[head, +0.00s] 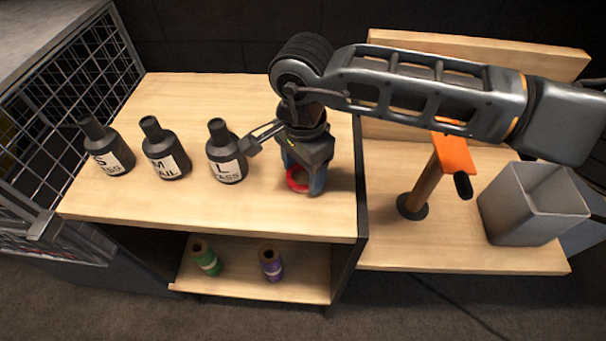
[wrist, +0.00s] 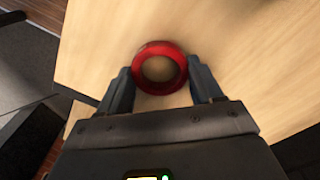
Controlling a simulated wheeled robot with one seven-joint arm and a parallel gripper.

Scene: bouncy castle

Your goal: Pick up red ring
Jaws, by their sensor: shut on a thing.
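The red ring (wrist: 160,48) is at the tabletop, between my gripper's two fingers in the wrist view. My gripper (wrist: 160,85) is shut on it, with one finger on each side of the ring. In the head view, my gripper (head: 303,183) points down over the right part of the wooden table (head: 270,215). The red ring (head: 296,180) shows partly there, with the rest hidden by the fingers. I cannot tell whether the ring touches the tabletop.
Several dark bottles, with the "L" bottle (head: 226,155) nearest my gripper, stand to the left. A post with an orange top (head: 453,152) and a grey bin (head: 530,205) stand right. Green (head: 206,258) and purple (head: 271,264) spools are on the shelf below. A wire mesh panel (head: 85,90) borders the left.

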